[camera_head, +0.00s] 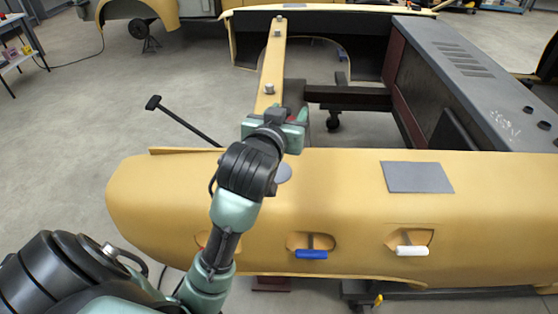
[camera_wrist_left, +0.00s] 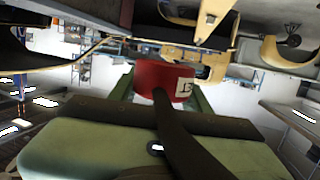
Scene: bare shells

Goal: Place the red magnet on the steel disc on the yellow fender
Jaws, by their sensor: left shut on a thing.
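The red magnet (camera_wrist_left: 160,80), with a white label, sits between the fingers of my left gripper in the left wrist view. My left gripper (camera_head: 280,125) is shut on it and is above the far edge of the yellow fender (camera_head: 340,200) in the head view. The steel disc (camera_head: 284,173) is a grey round patch on the fender top. It lies just nearer than the gripper and is partly hidden by my left arm. In the head view the magnet is mostly hidden by the gripper. My right gripper is in neither view.
A grey square patch (camera_head: 417,177) lies on the fender to the right. A blue handle (camera_head: 311,254) and a white handle (camera_head: 412,250) are on its near side. A yellow bar (camera_head: 272,70) with bolts extends beyond the gripper. A dark grey block (camera_head: 470,85) stands right.

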